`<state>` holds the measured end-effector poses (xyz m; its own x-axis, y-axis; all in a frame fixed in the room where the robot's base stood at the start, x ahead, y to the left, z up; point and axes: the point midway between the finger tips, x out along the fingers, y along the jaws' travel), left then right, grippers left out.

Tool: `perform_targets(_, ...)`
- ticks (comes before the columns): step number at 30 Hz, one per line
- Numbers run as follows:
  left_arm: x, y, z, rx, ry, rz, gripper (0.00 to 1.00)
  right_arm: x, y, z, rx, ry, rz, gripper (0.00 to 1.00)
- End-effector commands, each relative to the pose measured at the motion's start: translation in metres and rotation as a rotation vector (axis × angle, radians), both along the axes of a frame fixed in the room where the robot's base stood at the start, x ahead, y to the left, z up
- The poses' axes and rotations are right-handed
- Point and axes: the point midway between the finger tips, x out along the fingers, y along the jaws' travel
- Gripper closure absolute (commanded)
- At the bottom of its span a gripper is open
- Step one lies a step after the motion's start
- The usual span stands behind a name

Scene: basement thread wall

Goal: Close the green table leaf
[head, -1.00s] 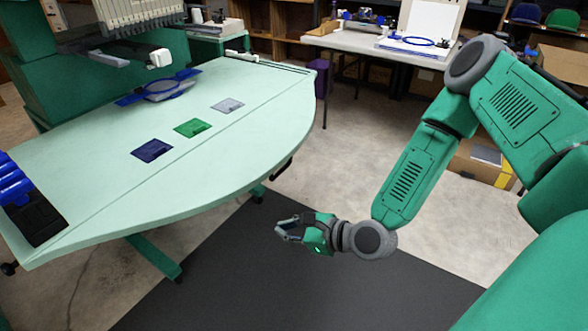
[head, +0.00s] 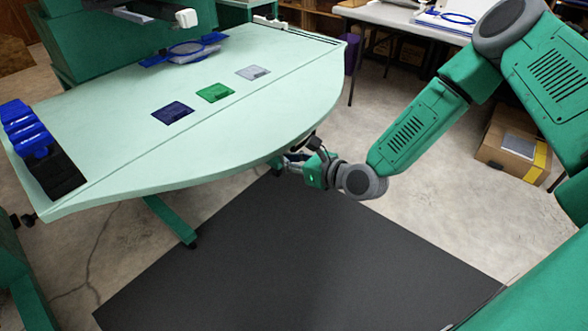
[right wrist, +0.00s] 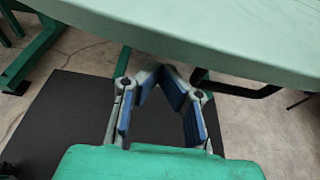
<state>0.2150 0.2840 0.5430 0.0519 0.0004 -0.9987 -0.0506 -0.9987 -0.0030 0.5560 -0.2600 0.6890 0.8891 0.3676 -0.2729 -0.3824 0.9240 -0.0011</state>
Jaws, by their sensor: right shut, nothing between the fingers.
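The pale green table leaf (head: 215,150) is the curved front part of the table, beyond a straight seam, and lies level with the tabletop (head: 110,115). It also shows in the right wrist view (right wrist: 225,35), overhead. A black bar (right wrist: 240,91) hangs under the leaf; in the head view a dark piece shows at the leaf's underside. My right gripper (head: 288,161) is shut and empty, at the leaf's right front edge, its tips partly hidden by it. In the right wrist view my right gripper's blue-padded fingers (right wrist: 163,76) converge just below the edge. I cannot tell whether they touch. My left gripper is out of view.
Blue, green and grey squares (head: 215,93) lie on the tabletop behind the seam. A blue object on a black base (head: 38,145) stands at the left end. A green support leg (head: 170,220) stands below. Dark mat (head: 300,260) covers the floor in front; a box (head: 512,145) stands right.

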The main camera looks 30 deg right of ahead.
Motion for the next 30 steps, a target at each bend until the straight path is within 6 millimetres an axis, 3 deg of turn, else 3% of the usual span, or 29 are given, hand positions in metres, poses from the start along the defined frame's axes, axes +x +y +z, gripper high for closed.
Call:
perform_targets(5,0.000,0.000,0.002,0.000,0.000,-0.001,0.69,-0.001,0.001,0.013,-0.002,0.001,0.000,1.00)
perform_targets(16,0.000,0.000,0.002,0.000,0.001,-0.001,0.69,-0.001,0.002,0.016,-0.004,0.002,0.001,1.00)
perform_targets(24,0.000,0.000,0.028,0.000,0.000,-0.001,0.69,-0.001,0.001,0.038,-0.030,0.060,-0.001,1.00)
perform_targets(30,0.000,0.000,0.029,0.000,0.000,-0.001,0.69,0.000,0.002,0.039,-0.036,0.074,-0.001,1.00)
